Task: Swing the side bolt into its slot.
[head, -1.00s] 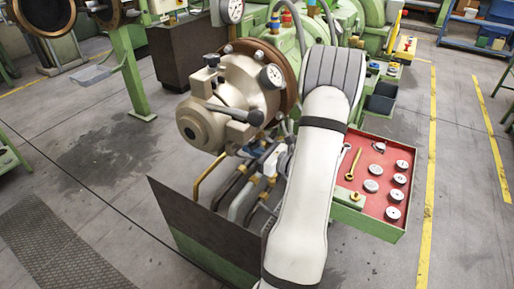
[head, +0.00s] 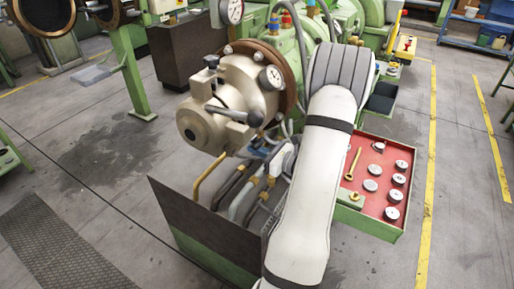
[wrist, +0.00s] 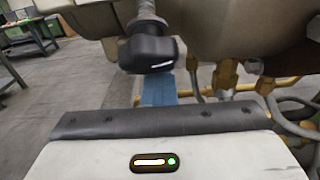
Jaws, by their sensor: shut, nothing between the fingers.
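The side bolt, a grey rod with a thick dark end (head: 256,118), lies across the side of the beige extruder head (head: 205,122). In the wrist view its threaded shank and dark end (wrist: 147,50) hang at the top, just left of centre. My gripper (wrist: 160,88) shows there as a blue strip in front of its white body, below the dark end, with a narrow gap in the picture. It is shut and empty. In the head view my arm hides most of the gripper. I cannot make out the bolt's slot in either view.
Brass fittings and hoses (wrist: 228,75) are close on the right in the wrist view. A dark panel (head: 205,220) stands below the head. A red tray (head: 385,215) with gauges and a brass tool is right of my arm. The floor at left is open.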

